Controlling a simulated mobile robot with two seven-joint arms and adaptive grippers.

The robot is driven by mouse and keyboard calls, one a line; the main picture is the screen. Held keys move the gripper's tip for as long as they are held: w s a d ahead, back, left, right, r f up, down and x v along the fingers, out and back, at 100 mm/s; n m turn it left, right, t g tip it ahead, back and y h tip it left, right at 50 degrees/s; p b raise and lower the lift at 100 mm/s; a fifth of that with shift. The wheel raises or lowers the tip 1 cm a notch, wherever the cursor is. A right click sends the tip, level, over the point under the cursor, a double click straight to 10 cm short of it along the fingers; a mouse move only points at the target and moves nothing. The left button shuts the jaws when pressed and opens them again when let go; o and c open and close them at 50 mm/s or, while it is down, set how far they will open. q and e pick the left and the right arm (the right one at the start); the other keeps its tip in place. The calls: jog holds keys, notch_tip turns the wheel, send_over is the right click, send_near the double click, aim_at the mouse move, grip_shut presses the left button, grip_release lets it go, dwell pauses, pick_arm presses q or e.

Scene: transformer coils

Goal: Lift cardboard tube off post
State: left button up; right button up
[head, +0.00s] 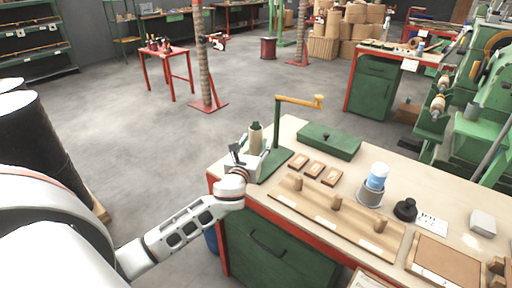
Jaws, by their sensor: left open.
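A beige cardboard tube (255,141) stands upright around a dark green post (255,125), whose top shows above it. It is at the left end of the workbench, beside a green stand with a crank (278,125). My left gripper (238,152) is open, at the bench's left corner, just in front of and left of the tube. Its body hides the tube's lower part. I cannot tell whether a finger touches the tube. My right gripper is not in view.
The crank's wooden handle (303,101) sticks out to the right above the bench (290,125). Floor left of the bench is clear.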

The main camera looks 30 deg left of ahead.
pick_arm(q)
jog(key=c, duration=1.1)
jog(key=shift+c, duration=0.3)
jog(key=shift+r, duration=0.1)
